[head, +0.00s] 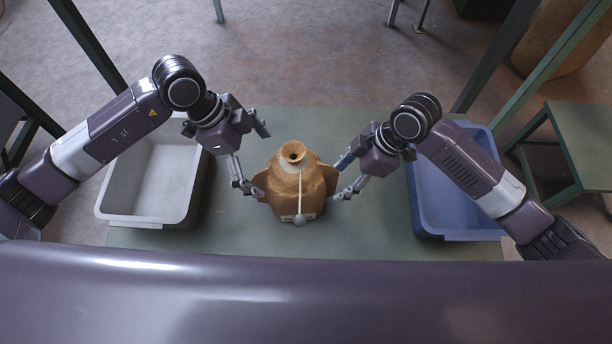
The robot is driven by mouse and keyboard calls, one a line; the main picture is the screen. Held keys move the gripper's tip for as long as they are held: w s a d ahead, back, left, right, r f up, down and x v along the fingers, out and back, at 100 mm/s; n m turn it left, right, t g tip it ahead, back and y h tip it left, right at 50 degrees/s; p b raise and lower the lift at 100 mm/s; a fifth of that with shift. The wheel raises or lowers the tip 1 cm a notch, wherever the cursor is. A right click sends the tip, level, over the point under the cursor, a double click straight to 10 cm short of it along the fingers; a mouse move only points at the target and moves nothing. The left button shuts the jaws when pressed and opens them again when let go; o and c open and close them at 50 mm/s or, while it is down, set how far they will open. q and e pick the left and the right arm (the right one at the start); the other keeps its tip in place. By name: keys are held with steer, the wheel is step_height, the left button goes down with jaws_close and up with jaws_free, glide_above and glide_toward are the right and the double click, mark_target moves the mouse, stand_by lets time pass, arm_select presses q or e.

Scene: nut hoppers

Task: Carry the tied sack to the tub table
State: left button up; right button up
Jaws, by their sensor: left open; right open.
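The tied brown sack (300,185) stands upright on the green table (300,243), between two tubs. I cannot tell whether either touches the sack.
An empty grey tub (150,185) is left of the sack and a blue tub (432,200) right of it, partly under my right arm. Dark green posts and another green table (585,140) stand at the right. A large brown round object (565,40) is at the upper right.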

steer(key=v, duration=0.9)
steer(key=shift+d+r, duration=0.15)
steer(key=shift+r, duration=0.15)
